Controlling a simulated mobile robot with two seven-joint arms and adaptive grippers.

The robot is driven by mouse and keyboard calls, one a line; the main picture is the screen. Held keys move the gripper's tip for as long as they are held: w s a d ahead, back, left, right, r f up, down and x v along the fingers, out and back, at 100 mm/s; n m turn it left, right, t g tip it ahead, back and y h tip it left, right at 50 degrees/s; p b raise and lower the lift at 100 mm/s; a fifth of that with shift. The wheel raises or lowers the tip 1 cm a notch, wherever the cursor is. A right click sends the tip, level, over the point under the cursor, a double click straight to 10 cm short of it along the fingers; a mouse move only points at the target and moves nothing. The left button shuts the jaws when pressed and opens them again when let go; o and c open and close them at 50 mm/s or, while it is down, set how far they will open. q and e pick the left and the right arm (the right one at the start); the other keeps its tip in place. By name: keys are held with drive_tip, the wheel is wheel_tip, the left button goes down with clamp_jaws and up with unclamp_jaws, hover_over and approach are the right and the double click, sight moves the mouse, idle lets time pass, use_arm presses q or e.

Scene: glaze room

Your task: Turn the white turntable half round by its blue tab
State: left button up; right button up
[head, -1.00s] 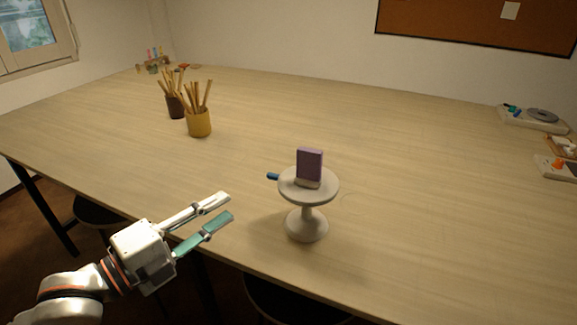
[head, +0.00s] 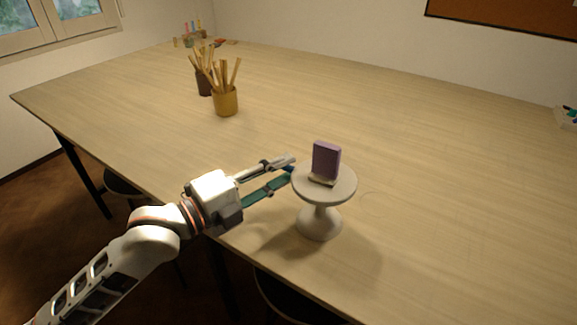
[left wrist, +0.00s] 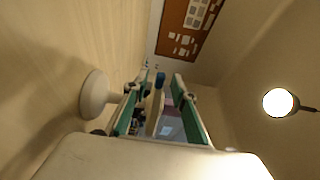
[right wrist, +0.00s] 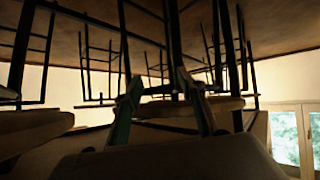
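The white turntable (head: 320,220) stands upright near the table's front edge. A purple block (head: 326,158) stands on its disc in a small pale holder (head: 322,181). The blue tab (left wrist: 160,79) shows between the two fingers in the left wrist view; in the head view it is mostly hidden by the fingertips. My left gripper (head: 291,169) is open at the turntable's left rim, its fingers on either side of the tab. I cannot tell whether either finger touches it. My right gripper (right wrist: 160,95) is open and empty, low down, out of the head view.
A yellow cup (head: 226,102) and a dark cup (head: 204,84), both with wooden tools, stand farther back left. Stool seats (right wrist: 190,107) and dark legs show before the right wrist. The table (head: 430,190) right of the turntable is clear.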

use_arm(q)
drive_tip(key=shift+x, duration=1)
clamp_jaws()
drive_tip(key=shift+f, duration=0.1)
